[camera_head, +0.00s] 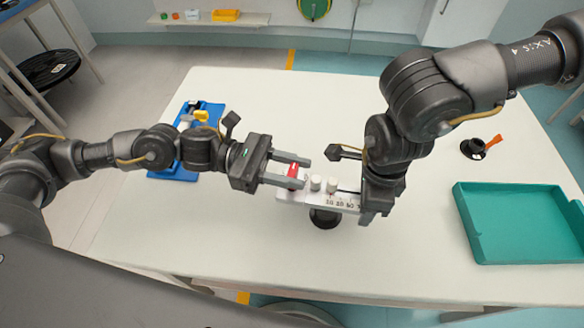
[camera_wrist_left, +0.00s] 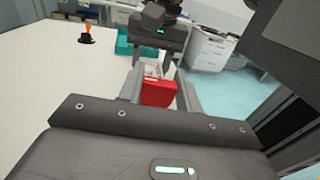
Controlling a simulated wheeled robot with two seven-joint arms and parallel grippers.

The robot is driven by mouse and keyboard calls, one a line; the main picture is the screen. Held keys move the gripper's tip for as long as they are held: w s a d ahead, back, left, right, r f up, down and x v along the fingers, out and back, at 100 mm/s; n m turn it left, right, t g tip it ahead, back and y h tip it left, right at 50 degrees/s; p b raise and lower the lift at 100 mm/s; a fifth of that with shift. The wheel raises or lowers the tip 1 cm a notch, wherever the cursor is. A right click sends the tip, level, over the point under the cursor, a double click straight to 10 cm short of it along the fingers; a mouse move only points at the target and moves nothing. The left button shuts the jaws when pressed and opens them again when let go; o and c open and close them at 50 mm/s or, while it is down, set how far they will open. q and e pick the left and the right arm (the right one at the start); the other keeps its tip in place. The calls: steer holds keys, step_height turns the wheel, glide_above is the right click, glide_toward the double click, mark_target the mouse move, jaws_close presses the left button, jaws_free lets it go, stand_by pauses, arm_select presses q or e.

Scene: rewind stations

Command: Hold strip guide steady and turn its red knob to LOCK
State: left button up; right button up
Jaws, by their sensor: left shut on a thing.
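The strip guide (camera_head: 310,198) is a pale bar with a printed scale and two white rollers, above a dark round base (camera_head: 325,218). Its red knob (camera_head: 293,170) is at the guide's left end, and shows as a red block in the left wrist view (camera_wrist_left: 159,94). My left gripper (camera_head: 298,171) is shut on the red knob, with one finger on each side. My right gripper (camera_head: 372,210) is at the guide's right end, partly hidden by its own wrist. Its fingertips and grip do not show clearly. No LOCK mark is readable.
A teal tray (camera_head: 470,225) stands at the table's right. A dark round piece with an orange part (camera_head: 475,148) is behind it. A blue tray (camera_head: 172,171) with small parts lies behind my left arm. The front of the white table (camera_head: 200,245) is clear.

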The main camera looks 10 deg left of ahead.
arm_select(q)
steer(key=n+t, duration=0.2)
steer(key=t, duration=0.1)
steer(key=n+t, duration=0.2)
steer(key=t, duration=0.1)
steer(key=shift+s+d+t+y, duration=0.1)
steer(key=shift+s+t+y, duration=0.05)
steer(key=shift+t+y, duration=0.2)
steer(key=shift+n+t+y, duration=0.95)
steer(key=shift+n+t, duration=0.45)
steer(key=shift+t, duration=0.35)
steer(key=o, duration=1)
steer(key=shift+w, duration=0.2)
